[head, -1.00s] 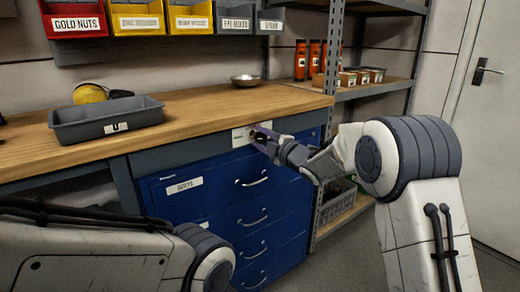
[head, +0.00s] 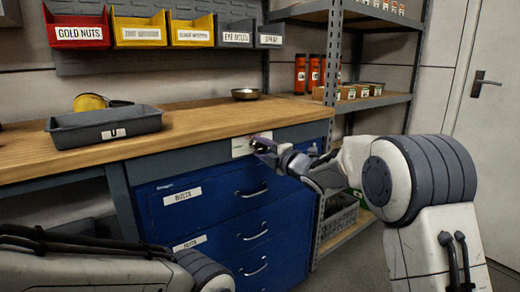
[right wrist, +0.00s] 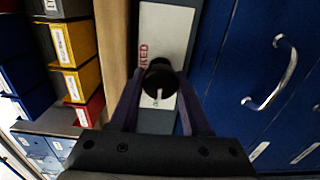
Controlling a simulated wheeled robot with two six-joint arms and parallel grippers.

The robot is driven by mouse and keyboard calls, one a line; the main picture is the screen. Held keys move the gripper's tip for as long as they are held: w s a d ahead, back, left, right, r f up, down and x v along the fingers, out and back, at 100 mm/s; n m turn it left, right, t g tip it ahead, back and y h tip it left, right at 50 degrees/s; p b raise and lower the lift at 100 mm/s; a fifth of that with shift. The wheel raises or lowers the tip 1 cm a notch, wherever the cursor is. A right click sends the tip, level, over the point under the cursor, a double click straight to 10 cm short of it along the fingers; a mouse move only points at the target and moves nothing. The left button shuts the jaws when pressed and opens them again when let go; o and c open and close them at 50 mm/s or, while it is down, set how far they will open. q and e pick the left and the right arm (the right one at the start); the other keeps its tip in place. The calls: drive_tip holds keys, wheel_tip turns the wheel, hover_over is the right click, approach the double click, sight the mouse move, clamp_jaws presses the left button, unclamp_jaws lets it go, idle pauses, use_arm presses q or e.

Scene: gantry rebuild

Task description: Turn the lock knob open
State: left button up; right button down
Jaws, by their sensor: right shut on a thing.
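The lock knob (right wrist: 158,78) is black and round with a pale pointer line, seen in the right wrist view on a white plate (right wrist: 163,30). Red letters ending in "KED" show on the plate beside it. The plate (head: 240,147) also shows in the head view, on the grey rail above the blue drawers. My right gripper (right wrist: 158,88) is shut on the knob, one finger on each side; in the head view the right gripper (head: 264,147) is at the plate and hides most of the knob. My left gripper is out of view; only my left arm shows.
Blue drawers (head: 215,215) with protruding metal handles (head: 252,190) are just below the plate. The wooden bench top (head: 200,123) above holds a grey tray (head: 105,128) and a small bowl (head: 245,94). A shelf rack (head: 330,130) stands close on the right.

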drive_tip(key=shift+c, duration=2)
unclamp_jaws()
